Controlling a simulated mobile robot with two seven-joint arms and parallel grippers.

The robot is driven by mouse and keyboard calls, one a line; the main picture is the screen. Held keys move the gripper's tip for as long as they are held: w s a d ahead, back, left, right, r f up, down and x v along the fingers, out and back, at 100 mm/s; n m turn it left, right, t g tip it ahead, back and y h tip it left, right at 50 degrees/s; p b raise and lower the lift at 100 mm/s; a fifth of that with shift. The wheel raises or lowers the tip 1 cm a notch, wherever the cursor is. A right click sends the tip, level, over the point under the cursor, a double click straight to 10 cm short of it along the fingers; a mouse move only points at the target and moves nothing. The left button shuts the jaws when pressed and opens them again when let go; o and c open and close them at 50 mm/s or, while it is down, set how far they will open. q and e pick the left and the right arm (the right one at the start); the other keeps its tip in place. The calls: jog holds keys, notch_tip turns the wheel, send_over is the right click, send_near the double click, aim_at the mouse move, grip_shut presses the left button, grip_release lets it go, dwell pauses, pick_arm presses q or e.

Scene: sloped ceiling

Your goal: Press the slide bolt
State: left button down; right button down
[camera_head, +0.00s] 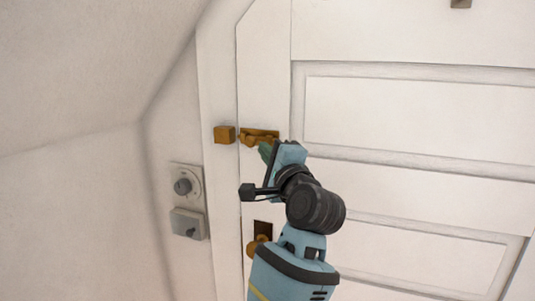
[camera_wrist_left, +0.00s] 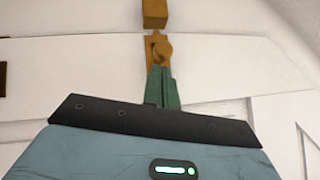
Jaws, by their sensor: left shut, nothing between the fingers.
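The brass slide bolt (camera_head: 260,134) is mounted on the white door, near its left edge. Its brass catch block (camera_head: 224,134) sits on the door frame to the left. In the left wrist view the bolt's round knob (camera_wrist_left: 162,49) shows just beyond my fingertips, with the catch block (camera_wrist_left: 154,14) above it. My left gripper (camera_head: 265,149) is shut and empty, its green fingers at the bolt's lower side. The fingertips (camera_wrist_left: 161,69) are at or very near the knob; contact is unclear. I cannot tell whether the bolt's end is inside the catch. My right gripper is out of view.
A brass door knob (camera_head: 257,244) and dark plate are below, partly hidden by my left arm. The sloped ceiling (camera_head: 90,60) closes in at upper left.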

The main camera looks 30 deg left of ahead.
aim_at(247, 146)
pick_arm(q)
jog(key=shift+a, duration=0.3)
jog(key=a, duration=0.3)
jog(key=shift+s+a, duration=0.25)
jog(key=shift+s, duration=0.1)
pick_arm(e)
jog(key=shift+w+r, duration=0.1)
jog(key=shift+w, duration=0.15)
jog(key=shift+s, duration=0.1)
